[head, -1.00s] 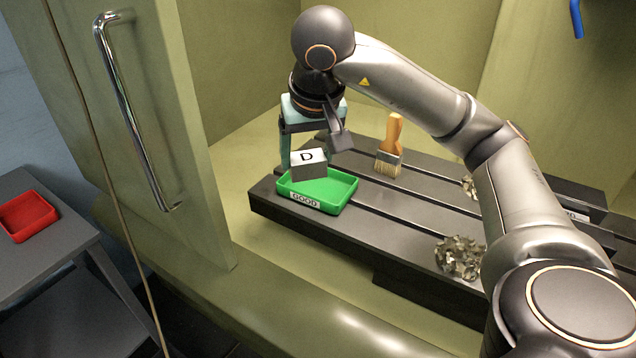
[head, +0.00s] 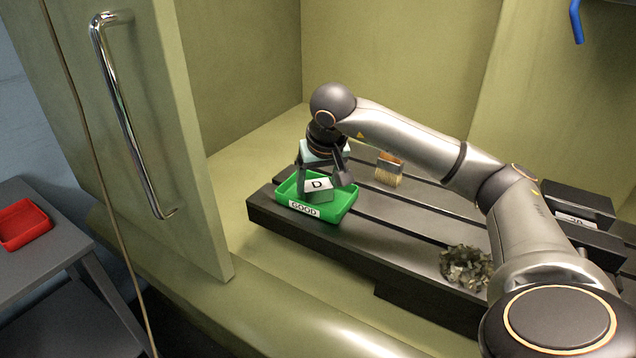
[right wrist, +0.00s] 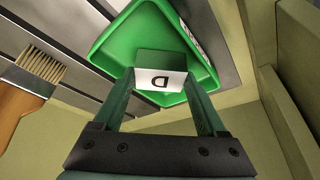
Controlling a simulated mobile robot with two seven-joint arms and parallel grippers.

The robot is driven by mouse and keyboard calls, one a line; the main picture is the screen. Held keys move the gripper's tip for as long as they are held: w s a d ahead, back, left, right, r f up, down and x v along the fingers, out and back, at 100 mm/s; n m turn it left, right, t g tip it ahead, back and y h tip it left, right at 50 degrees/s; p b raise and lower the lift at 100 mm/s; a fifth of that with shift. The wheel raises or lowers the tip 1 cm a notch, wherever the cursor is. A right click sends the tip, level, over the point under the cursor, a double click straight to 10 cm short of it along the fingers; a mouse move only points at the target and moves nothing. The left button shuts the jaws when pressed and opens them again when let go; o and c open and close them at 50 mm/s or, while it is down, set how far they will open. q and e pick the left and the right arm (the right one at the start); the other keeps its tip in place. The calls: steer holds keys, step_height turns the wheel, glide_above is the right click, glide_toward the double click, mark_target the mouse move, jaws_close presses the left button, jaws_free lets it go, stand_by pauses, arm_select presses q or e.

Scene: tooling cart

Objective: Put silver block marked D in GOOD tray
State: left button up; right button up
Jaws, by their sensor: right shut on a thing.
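The silver block marked D (head: 319,185) is low inside the green GOOD tray (head: 338,213), slightly tilted in the head view. My right gripper (head: 325,182) is shut on the block, one finger on each side. In the right wrist view the block (right wrist: 161,78) sits between the fingertips of my right gripper (right wrist: 160,85), with the tray (right wrist: 118,40) around and below it. I cannot tell whether the block touches the tray floor. My left gripper is not in view.
The tray stands on the left end of a dark slotted table (head: 375,232). A brush (head: 389,170) is behind it to the right. Metal shavings (head: 465,266) lie farther right. A red tray (head: 22,224) is on a grey stand at far left. An open door with a handle (head: 130,120) is at left.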

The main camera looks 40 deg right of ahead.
steer(key=o, duration=1.5)
steer(key=shift+f, duration=0.1)
steer(key=shift+o, duration=0.2)
steer(key=shift+s+a+r, duration=0.1)
steer(key=shift+r, duration=0.45)
steer(key=p+v, duration=0.1)
steer(key=v, duration=1)
steer(key=shift+p, duration=0.3)
steer(key=shift+s, duration=0.1)
